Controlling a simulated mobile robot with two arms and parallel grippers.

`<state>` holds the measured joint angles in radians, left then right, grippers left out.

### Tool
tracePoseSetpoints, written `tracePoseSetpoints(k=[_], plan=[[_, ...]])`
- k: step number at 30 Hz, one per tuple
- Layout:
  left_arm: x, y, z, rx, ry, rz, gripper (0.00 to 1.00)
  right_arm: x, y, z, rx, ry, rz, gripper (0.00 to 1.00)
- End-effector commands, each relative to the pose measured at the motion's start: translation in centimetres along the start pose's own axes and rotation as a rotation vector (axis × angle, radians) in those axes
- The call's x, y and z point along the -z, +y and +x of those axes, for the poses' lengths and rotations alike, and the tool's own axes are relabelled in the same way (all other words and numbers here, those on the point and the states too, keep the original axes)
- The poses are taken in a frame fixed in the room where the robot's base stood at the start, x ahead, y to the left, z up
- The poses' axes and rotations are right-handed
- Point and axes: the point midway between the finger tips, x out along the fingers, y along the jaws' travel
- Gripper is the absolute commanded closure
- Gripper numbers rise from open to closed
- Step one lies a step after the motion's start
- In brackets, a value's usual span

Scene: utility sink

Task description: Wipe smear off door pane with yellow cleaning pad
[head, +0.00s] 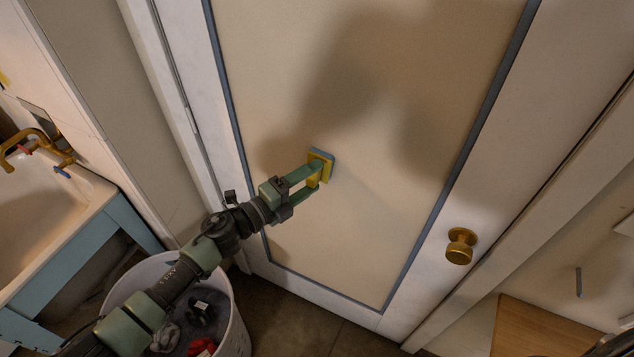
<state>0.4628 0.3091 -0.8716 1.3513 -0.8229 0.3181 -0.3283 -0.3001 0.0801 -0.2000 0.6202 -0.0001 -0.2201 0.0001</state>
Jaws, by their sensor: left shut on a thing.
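The door pane (370,210) is a large beige panel with a grey-blue edge strip, set in a white door. My left gripper (312,180) reaches in from the lower left and is shut on the yellow cleaning pad (325,169). The pad has a blue-grey face turned to the pane and is at or very near its surface; I cannot tell if it touches. A smear cannot be told apart from the dark shadows on the pane. My right gripper is not in view.
A brass knob (460,246) sticks out on the door's right side. A white bin (239,329) with dark and red items stands below my left arm. A sink (35,215) with a brass tap (40,144) is at left. A wooden surface (540,332) is at lower right.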

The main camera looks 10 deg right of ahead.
Motion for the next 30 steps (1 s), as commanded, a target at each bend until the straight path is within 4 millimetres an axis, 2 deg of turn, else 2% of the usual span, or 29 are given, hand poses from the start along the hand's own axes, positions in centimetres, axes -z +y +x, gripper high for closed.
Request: tracePoseSetpoints(k=[3,11,19,30], plan=[[-1.1,0.2,-0.4,0.0,-0.001,0.003,0.79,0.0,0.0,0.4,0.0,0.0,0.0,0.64],[-1.9,0.2,-0.7,0.0,-0.002,0.001,0.79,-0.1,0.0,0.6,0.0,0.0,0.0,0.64],[-4.0,0.6,-1.6,0.0,-0.002,0.002,0.79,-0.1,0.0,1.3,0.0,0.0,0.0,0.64],[-5.5,0.8,-2.2,0.0,-0.001,0.002,0.79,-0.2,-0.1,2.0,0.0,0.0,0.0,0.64]])
